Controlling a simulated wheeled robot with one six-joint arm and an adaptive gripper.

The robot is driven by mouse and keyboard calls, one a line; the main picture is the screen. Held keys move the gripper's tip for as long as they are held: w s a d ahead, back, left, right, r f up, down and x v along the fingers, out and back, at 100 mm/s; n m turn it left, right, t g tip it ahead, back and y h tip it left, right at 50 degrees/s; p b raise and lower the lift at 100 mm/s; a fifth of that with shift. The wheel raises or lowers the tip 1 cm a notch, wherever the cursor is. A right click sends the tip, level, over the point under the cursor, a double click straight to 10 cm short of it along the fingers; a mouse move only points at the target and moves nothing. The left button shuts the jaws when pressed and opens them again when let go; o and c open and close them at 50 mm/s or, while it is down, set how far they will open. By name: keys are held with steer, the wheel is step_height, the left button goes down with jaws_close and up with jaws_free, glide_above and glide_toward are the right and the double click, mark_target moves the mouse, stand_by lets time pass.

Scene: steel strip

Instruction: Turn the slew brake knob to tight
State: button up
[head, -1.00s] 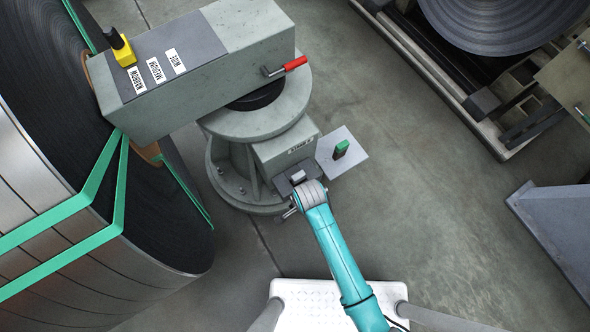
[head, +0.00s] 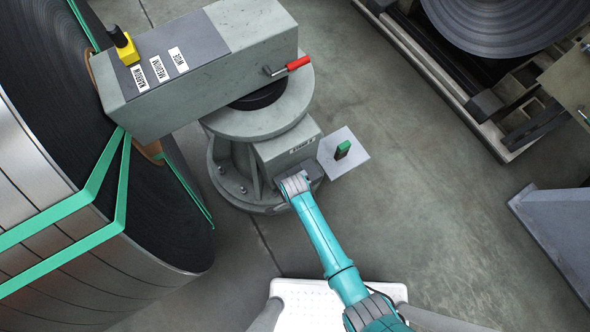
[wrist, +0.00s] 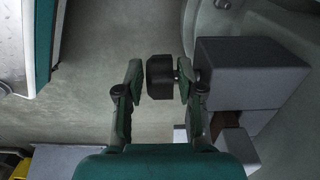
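In the wrist view a short black knob (wrist: 160,77) with a thin metal stem on its right lies between the fingers of my gripper (wrist: 158,90). It appears to be the slew brake knob, but I see no tight or loose marking. The fingers stand apart on either side of the knob, with a small gap visible on the left; the right finger is close to the stem. In the head view my gripper and wrist cover the knob, in front of the box (head: 287,150) on the grey pedestal (head: 235,185).
The grey swing arm (head: 240,35) above carries a red-handled lever (head: 298,64) and a yellow-and-black selector (head: 122,47). A strapped steel coil (head: 50,235) fills the left.

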steer(key=shift+f, duration=0.6)
jaws_close()
steer(key=shift+y, duration=0.3)
steer(key=g+y, duration=0.3)
steer(key=y, duration=0.1)
steer(key=shift+w+d+r, duration=0.2)
steer(key=shift+w+d, duration=0.05)
steer(key=shift+d, duration=0.05)
steer(key=shift+d+g+y, duration=0.1)
steer(key=shift+g+y, duration=1.1)
steer(key=shift+y, duration=0.5)
steer(key=shift+g+y, duration=0.3)
steer(key=shift+y, duration=0.1)
